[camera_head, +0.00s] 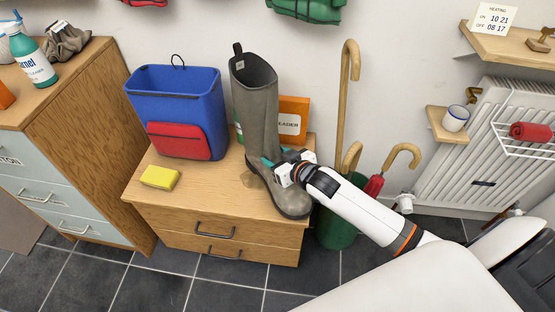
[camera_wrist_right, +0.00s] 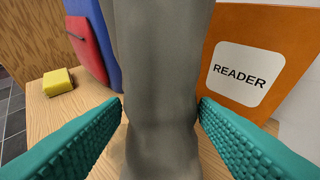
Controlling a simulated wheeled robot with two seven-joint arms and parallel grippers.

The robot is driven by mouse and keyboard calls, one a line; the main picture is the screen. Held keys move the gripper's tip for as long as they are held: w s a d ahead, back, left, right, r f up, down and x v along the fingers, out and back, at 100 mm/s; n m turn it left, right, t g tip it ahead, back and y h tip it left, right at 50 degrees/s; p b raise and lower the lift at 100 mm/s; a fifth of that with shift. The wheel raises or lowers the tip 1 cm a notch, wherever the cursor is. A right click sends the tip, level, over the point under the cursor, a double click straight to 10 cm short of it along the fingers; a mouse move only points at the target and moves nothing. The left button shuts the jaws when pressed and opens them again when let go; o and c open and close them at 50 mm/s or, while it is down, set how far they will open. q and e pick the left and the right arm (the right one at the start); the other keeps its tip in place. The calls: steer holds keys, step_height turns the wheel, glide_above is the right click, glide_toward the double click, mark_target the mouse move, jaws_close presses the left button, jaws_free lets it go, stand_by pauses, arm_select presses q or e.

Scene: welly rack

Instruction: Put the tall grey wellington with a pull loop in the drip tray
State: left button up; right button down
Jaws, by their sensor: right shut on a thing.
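The tall grey wellington (camera_head: 258,115) with a dark pull loop at its top stands upright on a low wooden chest (camera_head: 225,203), its toe toward the front right edge. My right gripper (camera_head: 275,170) is shut on the lower shaft from the right. In the right wrist view the teal fingers (camera_wrist_right: 160,110) lie on both sides of the grey shaft (camera_wrist_right: 160,70). The boot's sole contact is partly hard to see. I see no drip tray in these views. My left gripper is not in view.
A blue bag (camera_head: 178,100) with a red pocket and a yellow sponge (camera_head: 160,177) sit left of the boot. An orange reader box (camera_head: 294,112) is behind it. A green stand (camera_head: 337,228) with canes is close on the right. A taller cabinet (camera_head: 85,130) stands left.

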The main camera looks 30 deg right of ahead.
stand_by(0.3)
steer(key=c, duration=0.9)
jaws_free()
steer(key=shift+f, duration=0.2)
steer(key=o, duration=0.4)
steer(key=shift+r, duration=0.15)
